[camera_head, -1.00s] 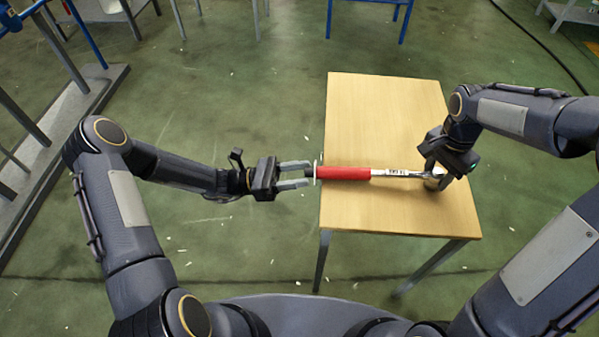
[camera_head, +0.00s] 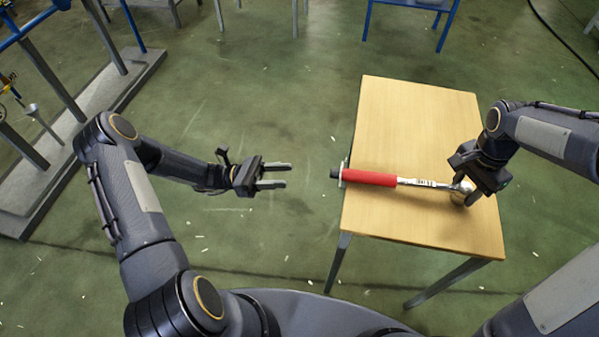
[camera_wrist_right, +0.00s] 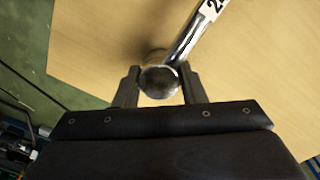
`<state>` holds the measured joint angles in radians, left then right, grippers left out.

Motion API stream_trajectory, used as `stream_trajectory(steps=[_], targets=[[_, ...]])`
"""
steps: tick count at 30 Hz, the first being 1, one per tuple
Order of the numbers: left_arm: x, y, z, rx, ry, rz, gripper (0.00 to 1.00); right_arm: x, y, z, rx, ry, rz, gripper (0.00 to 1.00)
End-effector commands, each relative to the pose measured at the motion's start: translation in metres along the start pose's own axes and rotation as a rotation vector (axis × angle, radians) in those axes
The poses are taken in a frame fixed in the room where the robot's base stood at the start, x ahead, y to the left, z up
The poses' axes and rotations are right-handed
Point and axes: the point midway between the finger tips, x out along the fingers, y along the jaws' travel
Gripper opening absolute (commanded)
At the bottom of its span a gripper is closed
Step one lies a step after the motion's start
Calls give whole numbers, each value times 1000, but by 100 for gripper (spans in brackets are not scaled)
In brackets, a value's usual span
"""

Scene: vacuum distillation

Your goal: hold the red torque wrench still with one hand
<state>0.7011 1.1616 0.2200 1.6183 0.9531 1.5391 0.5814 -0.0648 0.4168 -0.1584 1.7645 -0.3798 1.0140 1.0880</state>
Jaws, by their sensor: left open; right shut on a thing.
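The torque wrench (camera_head: 370,178) has a red grip and a chrome shaft. It lies across the wooden table (camera_head: 410,120), its handle end reaching the table's left edge. My right gripper (camera_head: 467,193) is shut on the wrench's head end at the table's right side. In the right wrist view the rounded metal head (camera_wrist_right: 160,80) sits between the two fingers, with the shaft running up and right. My left gripper (camera_head: 288,175) is open and empty, off the table's left edge, apart from the handle and pointing toward it.
Green floor (camera_head: 260,100) lies open between my left arm and the table. A metal frame on a grey base (camera_head: 90,130) stands at the far left. Blue-legged furniture (camera_head: 410,8) stands at the back.

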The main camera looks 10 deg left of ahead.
Motion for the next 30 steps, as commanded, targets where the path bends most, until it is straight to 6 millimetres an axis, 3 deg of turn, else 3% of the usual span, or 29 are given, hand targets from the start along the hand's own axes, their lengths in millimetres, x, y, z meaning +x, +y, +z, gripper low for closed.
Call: stream_trajectory(steps=[2, 3, 8, 20, 30], targets=[[0, 0, 0, 0, 0, 0, 44, 0, 0, 0, -1, 1, 1, 0], [0, 0, 0, 0, 0, 0, 44, 0, 0, 0, -1, 1, 1, 40], [0, 0, 0, 0, 0, 0, 44, 0, 0, 0, -1, 1, 1, 61], [0, 0, 0, 0, 0, 0, 44, -8, -1, 0, -1, 2, -3, 62], [0, 0, 0, 0, 0, 0, 44, -76, -1, -1, 0, 4, -5, 62]])
